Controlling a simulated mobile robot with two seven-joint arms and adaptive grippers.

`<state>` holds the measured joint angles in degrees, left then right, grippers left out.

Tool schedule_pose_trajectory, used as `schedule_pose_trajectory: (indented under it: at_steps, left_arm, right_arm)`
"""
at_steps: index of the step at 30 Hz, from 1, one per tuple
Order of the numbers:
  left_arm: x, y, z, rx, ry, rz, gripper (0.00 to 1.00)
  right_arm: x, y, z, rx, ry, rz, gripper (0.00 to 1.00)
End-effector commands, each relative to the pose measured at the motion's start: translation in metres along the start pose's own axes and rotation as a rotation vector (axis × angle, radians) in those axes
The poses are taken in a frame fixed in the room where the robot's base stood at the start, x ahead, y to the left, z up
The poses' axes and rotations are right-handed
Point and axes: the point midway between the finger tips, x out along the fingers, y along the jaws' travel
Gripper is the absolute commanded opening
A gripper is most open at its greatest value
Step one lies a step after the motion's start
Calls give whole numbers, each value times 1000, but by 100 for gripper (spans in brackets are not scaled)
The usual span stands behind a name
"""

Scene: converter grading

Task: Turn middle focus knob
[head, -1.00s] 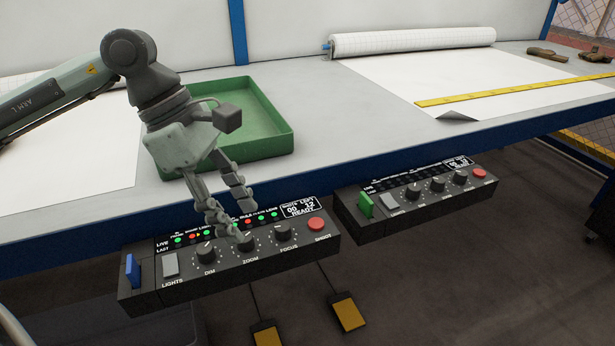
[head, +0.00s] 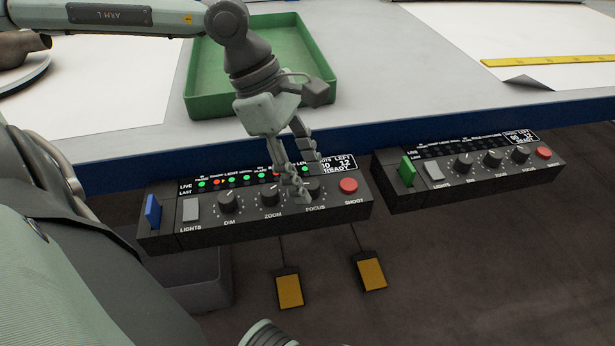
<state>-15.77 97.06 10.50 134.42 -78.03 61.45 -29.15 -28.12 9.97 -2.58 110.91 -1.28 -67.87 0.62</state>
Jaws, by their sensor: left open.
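The nearer black control panel (head: 250,226) hangs at the table's front edge. It has knobs marked DIM (head: 228,202), ZOOM (head: 269,196) and FOCUS (head: 315,188). The focus knob is partly hidden by my left gripper (head: 311,183). The gripper is open and points down, with its fingers at the focus knob. I cannot tell whether they touch it. A second black panel (head: 475,187) to the right has its own focus knob (head: 520,154), with no gripper near it.
The nearer panel carries a blue lever (head: 152,213), a grey lights switch (head: 190,209) and a red shoot button (head: 348,185). The other has a green lever (head: 407,171) and red button (head: 543,153). A green tray (head: 200,106) lies behind; yellow pedals (head: 289,290) (head: 371,273) are below.

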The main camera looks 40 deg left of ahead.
Motion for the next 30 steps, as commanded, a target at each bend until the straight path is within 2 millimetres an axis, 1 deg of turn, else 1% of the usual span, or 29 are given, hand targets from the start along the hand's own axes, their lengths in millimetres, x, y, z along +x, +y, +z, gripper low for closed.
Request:
schedule_pose_trajectory:
  at_steps: [1,5,13,14,24,25,30]
  left_arm:
    - [4,0,-1,1,3,-2,45]
    - [8,0,0,2,0,-2,45]
    - [8,0,1,2,-1,-1,45]
    - [8,0,1,2,-1,0,44]
    - [8,0,1,2,-1,0,2]
    - [8,0,1,2,-1,0,0]
    - [9,0,0,7,-1,-2,0]
  right_arm:
    - [-1,0,0,-1,1,1,39]
    - [-4,0,-2,-1,1,2,39]
    - [-6,0,-2,-1,3,2,39]
    - [-6,0,-2,-1,3,2,39]
    - [-6,0,-3,-1,4,1,39]
    - [-6,0,-3,-1,4,1,39]
    - [-4,0,-2,-1,1,1,39]
